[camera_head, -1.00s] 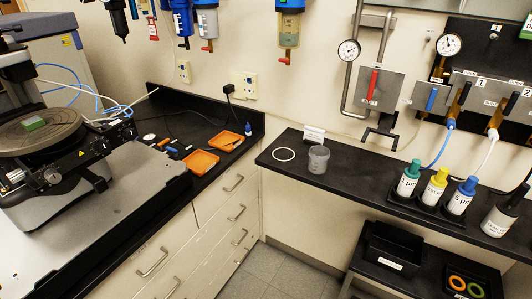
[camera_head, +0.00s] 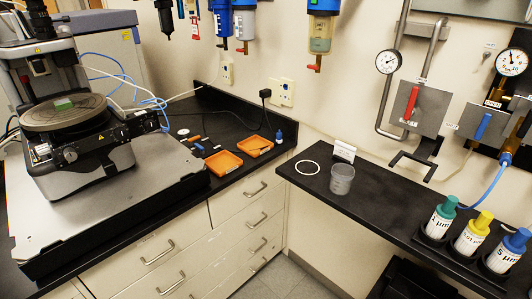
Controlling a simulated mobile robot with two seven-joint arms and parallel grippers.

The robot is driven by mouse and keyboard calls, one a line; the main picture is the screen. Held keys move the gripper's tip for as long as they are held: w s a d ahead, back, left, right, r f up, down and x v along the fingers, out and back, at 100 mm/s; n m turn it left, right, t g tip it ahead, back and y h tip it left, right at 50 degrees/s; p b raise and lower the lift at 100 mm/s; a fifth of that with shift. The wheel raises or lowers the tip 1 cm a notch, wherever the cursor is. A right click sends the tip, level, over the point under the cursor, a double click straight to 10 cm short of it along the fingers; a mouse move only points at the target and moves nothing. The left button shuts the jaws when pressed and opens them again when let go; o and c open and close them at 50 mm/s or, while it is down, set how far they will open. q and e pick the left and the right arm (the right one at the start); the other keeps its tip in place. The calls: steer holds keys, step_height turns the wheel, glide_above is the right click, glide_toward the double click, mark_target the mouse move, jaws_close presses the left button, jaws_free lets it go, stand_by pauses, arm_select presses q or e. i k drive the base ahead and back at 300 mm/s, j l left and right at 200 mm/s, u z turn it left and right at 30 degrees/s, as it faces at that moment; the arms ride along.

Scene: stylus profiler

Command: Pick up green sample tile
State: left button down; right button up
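The green sample tile (camera_head: 63,104) lies flat near the middle of the round dark stage (camera_head: 92,114) of the profiler, at the left of the head view. The profiler's dark head and column (camera_head: 40,25) stand behind and above the stage. Neither of my grippers shows in the head view.
The profiler stands on a grey slab (camera_head: 130,190) on the black bench. Two orange trays (camera_head: 222,163) and small tools lie right of it. A clear beaker (camera_head: 342,180), a white ring (camera_head: 307,167) and capped bottles (camera_head: 440,218) stand on the right counter.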

mark_target(63, 104)
steer(key=u, duration=1.25)
